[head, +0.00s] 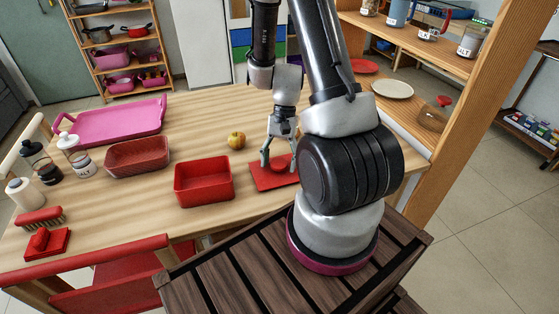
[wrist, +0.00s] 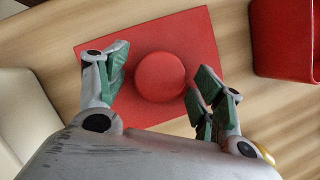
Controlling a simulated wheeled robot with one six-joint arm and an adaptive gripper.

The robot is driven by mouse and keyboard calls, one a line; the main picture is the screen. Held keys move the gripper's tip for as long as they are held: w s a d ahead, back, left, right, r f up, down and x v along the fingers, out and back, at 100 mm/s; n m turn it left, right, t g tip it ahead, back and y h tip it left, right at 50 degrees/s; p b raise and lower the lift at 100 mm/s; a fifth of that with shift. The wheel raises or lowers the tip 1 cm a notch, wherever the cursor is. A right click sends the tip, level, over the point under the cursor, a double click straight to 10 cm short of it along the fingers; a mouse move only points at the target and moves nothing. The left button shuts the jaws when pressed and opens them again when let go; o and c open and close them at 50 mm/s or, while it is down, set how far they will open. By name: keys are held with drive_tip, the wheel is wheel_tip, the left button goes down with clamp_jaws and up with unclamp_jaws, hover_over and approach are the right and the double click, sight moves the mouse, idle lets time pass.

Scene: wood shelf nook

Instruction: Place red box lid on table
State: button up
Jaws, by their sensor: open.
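The red box lid (head: 266,177) lies flat on the wooden table (head: 206,118), to the right of the open red box (head: 204,184). In the wrist view the lid (wrist: 200,42) is a red square with a round red knob (wrist: 160,76) in its middle. My gripper (head: 279,160) points down over the lid. Its fingers (wrist: 155,85) are open on either side of the knob, with a gap visible on both sides. In the head view my arm hides the right part of the lid.
A red basket (head: 138,157), a pink tray (head: 112,121) and jars (head: 77,155) stand to the left. A wooden shelf (head: 412,50) with a white plate (head: 393,88) borders the right. The table's back middle is clear.

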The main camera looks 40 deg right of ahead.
drive_tip(key=v, duration=1.2)
drive_tip(key=s+a+r+n+t+h, duration=0.1)
drive_tip(key=s+r+n+t, duration=0.1)
drive_tip(key=r, duration=0.5)
drive_tip(key=s+a+r+n+t+h, duration=0.1)
drive_tip(key=s+a+r+n+t, duration=0.1)
drive_tip(key=s+r+n, duration=0.2)
drive_tip(key=s+a+r+n+t+h, duration=0.1)
drive_tip(key=s+a+r+n+t, duration=0.1)
drive_tip(key=s+r, duration=0.4)
wheel_tip(320, 180, up, 4)
drive_tip(key=shift+s+n+t, duration=0.3)
drive_tip(key=shift+n+t, duration=0.3)
drive_tip(key=shift+n, duration=0.4)
